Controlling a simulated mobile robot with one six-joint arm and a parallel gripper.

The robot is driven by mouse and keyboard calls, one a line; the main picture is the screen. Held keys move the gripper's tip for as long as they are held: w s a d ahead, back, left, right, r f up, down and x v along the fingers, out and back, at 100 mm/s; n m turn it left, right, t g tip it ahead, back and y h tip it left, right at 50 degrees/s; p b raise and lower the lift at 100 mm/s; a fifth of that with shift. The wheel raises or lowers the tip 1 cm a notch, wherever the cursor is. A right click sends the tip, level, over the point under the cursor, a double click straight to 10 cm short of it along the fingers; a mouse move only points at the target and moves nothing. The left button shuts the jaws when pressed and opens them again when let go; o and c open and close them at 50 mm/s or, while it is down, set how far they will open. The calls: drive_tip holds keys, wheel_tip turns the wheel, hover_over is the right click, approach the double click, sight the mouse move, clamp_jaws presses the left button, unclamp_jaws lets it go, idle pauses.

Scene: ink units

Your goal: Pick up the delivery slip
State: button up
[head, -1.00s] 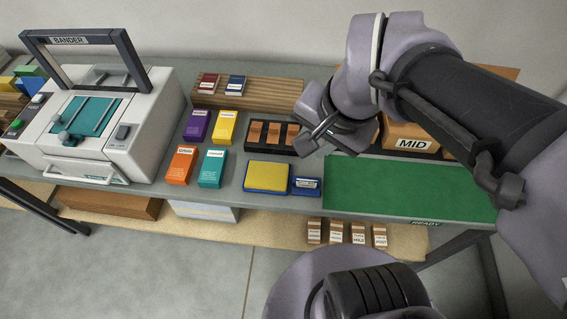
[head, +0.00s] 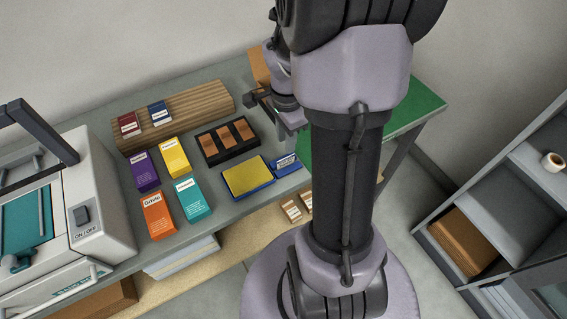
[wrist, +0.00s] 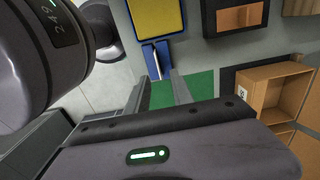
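I cannot pick out a delivery slip for certain; no readable label names one. My gripper (head: 284,112) is over the bench's right part, partly hidden by my arm in the head view. In the wrist view its two fingers (wrist: 162,78) stand apart, with green mat and nothing held between them.
The blue-edged yellow pad (head: 248,178) and a black tray with copper-coloured blocks (head: 203,142) lie close by. Several coloured boxes (head: 157,216) stand to the left, by the white machine (head: 97,213). The green mat (head: 428,103) looks bare where visible. Shelves (head: 510,213) stand at right.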

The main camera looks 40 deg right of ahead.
sight(289, 159)
drive_tip(key=f+b, duration=0.1)
drive_tip(key=f, duration=0.2)
drive_tip(key=f+b, duration=0.2)
drive_tip(key=f, duration=0.2)
drive_tip(key=shift+s+a+f, duration=0.1)
drive_tip(key=shift+s+a, duration=0.1)
drive_tip(key=shift+r, duration=0.2)
drive_tip(key=shift+c, duration=0.2)
clamp_jaws()
